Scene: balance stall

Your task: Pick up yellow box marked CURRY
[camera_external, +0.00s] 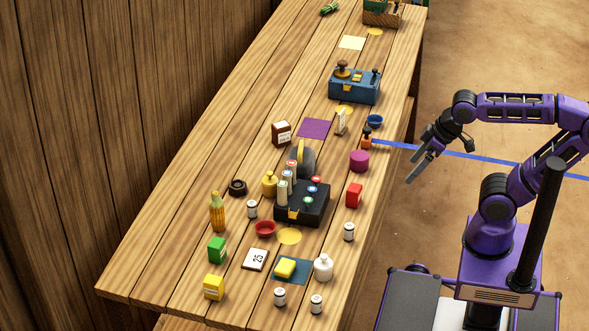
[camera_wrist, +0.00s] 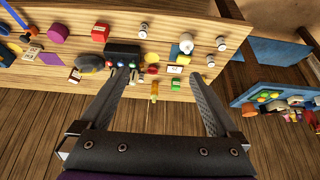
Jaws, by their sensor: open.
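The yellow box (camera_external: 214,287) stands upright on the wooden table (camera_external: 130,277) near its front left corner, beside a green box (camera_external: 217,249). Its label is too small to read. My gripper (camera_external: 415,158) is open and empty, held up off the table's right side, far from the yellow box. The open fingers (camera_wrist: 161,74) also show in the wrist view.
A corn-shaped bottle (camera_external: 217,212) stands behind the green box. A plank wall (camera_external: 60,150) runs along the left.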

